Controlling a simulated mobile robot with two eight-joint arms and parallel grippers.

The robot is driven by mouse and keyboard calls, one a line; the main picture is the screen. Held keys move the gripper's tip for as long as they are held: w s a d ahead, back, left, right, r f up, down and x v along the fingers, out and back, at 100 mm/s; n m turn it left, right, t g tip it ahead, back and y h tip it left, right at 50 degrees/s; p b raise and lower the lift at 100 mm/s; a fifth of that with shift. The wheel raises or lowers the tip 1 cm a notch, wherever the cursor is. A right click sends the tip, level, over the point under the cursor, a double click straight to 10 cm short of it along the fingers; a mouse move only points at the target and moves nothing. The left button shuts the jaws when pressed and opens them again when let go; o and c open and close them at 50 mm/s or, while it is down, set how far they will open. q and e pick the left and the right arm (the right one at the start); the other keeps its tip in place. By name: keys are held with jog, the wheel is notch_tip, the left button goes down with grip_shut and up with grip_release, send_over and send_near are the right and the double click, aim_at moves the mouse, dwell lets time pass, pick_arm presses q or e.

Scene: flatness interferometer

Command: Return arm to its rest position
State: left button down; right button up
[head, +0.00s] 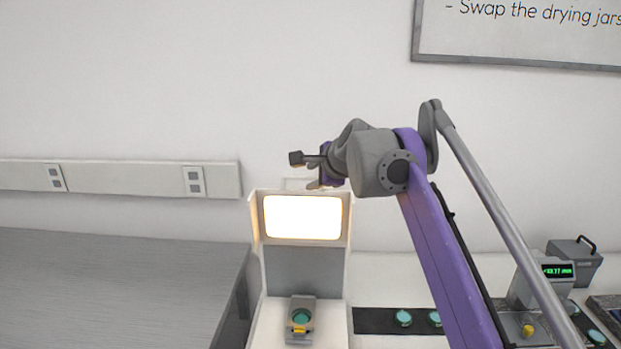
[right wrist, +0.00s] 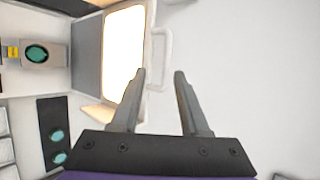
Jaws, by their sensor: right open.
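My right arm rises from the lower right in the head view, with a purple link and grey joints. Its right gripper (head: 308,171) is open in front of the wall, just above the top of the white interferometer housing (head: 256,222). In the right wrist view the gripper (right wrist: 160,74) has two grey fingers apart with nothing held. A white handle (right wrist: 158,45) shows beyond the fingertips; I cannot tell how far. The lit screen (head: 302,217) glows in the housing. My left gripper is not in view.
A grey holder (head: 301,338) with a teal disc stands on the housing's base. A dark mat (head: 376,322) with teal discs lies to its right, and a gauge with a green display (head: 558,270) stands farther right. A bare grey table (head: 110,290) is at left.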

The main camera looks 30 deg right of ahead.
dwell(0.4)
jog(key=s+a+f+n+g+y, duration=0.1)
jog(key=s+a+f+n+g, duration=0.1)
jog(key=s+a+f+n, duration=0.5)
jog(key=s+a+f+n+g, duration=0.1)
jog(key=s+a+f+n, duration=0.2)
jog(key=f, duration=0.8)
jog(key=s+a+f+n+g, duration=0.1)
jog(key=s+a+f+n, duration=0.3)
jog(key=s+f+n, duration=0.3)
jog(key=s+a+f+n+g, duration=0.2)
jog(key=s+a+f+n, duration=0.2)
jog(key=s+f, duration=0.8)
notch_tip(320, 180, down, 3)
jog(key=shift+s+a+r+n, duration=0.15)
jog(key=shift+s+a+n, duration=0.15)
jog(key=shift+n, duration=0.4)
